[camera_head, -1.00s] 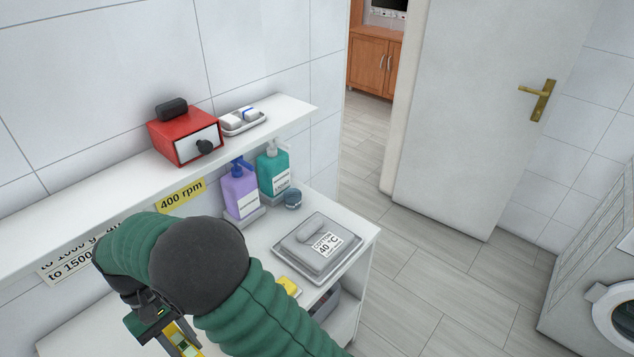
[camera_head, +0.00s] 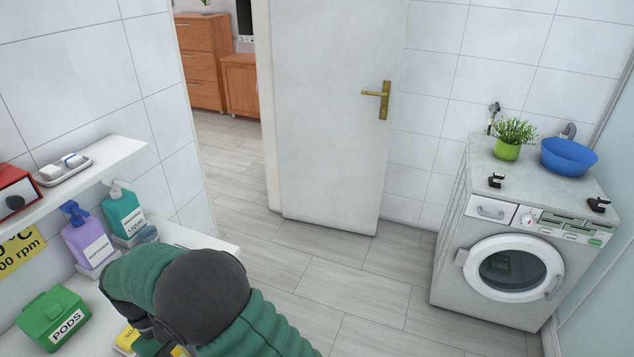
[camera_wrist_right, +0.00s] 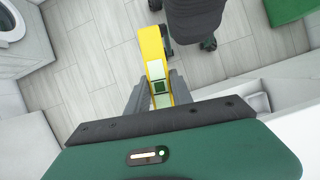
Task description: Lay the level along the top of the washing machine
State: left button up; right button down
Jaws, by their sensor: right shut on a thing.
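The washing machine (camera_head: 500,268) stands at the right in the head view. Its grey top (camera_head: 542,186) has a bare strip along the front between two small black brackets (camera_head: 496,181) (camera_head: 599,204). My right gripper (camera_wrist_right: 158,92) is shut on the yellow level (camera_wrist_right: 153,48), which sticks out past the fingers in the right wrist view. In the head view my arm hides most of the gripper and level at the bottom left. The washing machine's door also shows at the upper left of the wrist view (camera_wrist_right: 8,25). My left gripper is out of view.
A green plant pot (camera_head: 506,151) and a blue basin (camera_head: 570,158) stand at the back of the machine's top. Bottles (camera_head: 124,213) and a green pods box (camera_head: 54,318) stand on the left counter, below a shelf (camera_head: 108,160). The tiled floor (camera_head: 330,262) between is clear.

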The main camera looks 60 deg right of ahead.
aim_at(543, 193)
jog(key=l+z, duration=0.2)
jog(key=z, duration=0.25)
jog(key=l+z, duration=0.25)
jog(key=z, duration=0.15)
jog(key=l+z, duration=0.25)
jog(key=z, duration=0.2)
jog(key=l+z, duration=0.2)
jog(key=z, duration=0.25)
jog(key=i+l+z, duration=0.1)
jog(key=z, duration=0.3)
jog(key=i+l, duration=0.4)
jog(key=l, duration=0.15)
jog(key=i+l, duration=0.35)
jog(key=l, duration=0.25)
jog(key=i+l, duration=0.4)
jog(key=l, duration=0.15)
jog(key=i+l, duration=0.35)
jog(key=l, duration=0.25)
jog(key=i+l+z, duration=0.1)
jog(key=i+l, duration=0.3)
jog(key=l, duration=0.15)
